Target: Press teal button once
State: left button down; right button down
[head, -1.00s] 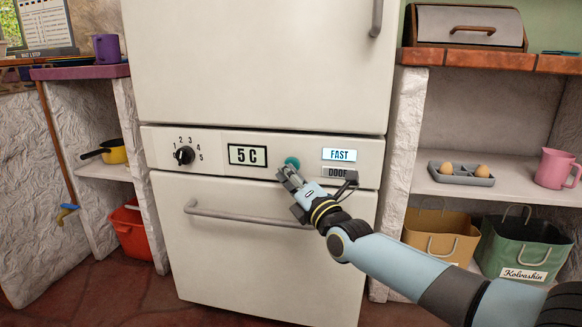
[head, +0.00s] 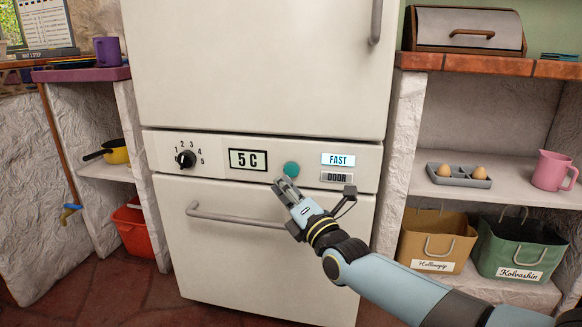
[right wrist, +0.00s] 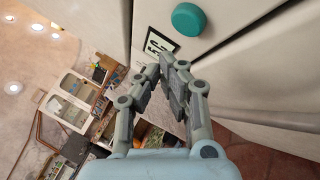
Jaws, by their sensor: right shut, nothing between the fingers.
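The teal button (head: 291,169) is a round knob on the fridge's control strip, right of the display that reads 5 C (head: 248,159). It also shows in the right wrist view (right wrist: 188,19), above the fingers. My right gripper (head: 280,182) is shut and empty. In the head view its fingertips are just below and left of the button. In the right wrist view the fingertips (right wrist: 168,60) are visibly apart from the button. My left gripper is not in view.
The strip also holds a black dial (head: 186,159), a lit FAST panel (head: 338,160) and a DOOR panel (head: 337,178). A drawer handle (head: 235,216) sticks out below the strip. Shelves with eggs (head: 460,171) and a pink jug (head: 553,170) stand at right.

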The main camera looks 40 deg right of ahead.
jog(key=shift+s+a+p, duration=0.65)
jog(key=shift+s+a, duration=0.3)
jog(key=shift+a, duration=0.1)
